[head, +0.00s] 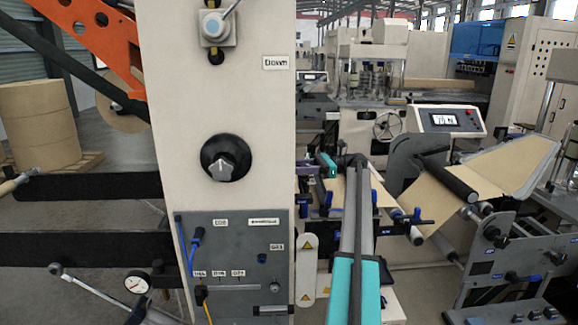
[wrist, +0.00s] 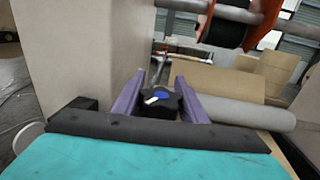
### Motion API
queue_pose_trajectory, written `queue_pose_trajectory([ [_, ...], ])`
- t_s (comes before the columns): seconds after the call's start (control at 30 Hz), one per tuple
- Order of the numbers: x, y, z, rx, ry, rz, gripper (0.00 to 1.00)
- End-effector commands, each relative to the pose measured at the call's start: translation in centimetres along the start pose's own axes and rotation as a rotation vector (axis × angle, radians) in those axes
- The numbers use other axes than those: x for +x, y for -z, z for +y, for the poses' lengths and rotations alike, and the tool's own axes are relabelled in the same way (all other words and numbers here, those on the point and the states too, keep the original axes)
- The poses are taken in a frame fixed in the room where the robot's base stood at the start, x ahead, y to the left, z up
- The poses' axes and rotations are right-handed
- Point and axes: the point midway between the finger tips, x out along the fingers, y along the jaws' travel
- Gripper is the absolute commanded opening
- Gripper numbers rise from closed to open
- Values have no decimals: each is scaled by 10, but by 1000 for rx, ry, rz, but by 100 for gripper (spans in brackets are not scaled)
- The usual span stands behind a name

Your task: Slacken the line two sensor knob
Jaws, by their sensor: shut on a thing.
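In the wrist view a black lobed knob (wrist: 150,111) with a blue and white mark on its face sits between the two purple fingers of my gripper (wrist: 162,94). The fingers are shut on it, one on each side. In the head view my gripper (head: 305,170) shows as a small teal and purple end just right of the pale column. The held knob cannot be made out there; the column's edge and my gripper appear to hide it. No label on the held knob is readable.
A brown web (head: 445,200) runs over rollers at right. In the wrist view a grey roller (wrist: 245,112) lies right of the fingers.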

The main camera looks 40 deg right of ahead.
Motion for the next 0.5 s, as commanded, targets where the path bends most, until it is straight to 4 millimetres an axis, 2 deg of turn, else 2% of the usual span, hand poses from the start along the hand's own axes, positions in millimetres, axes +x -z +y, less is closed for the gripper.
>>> queue_pose_trajectory([
  [0.03, 1, 4, 0, 6, -14, 6, 16],
  [0.5, 2, 7, 4, 8, -31, 6, 16],
])
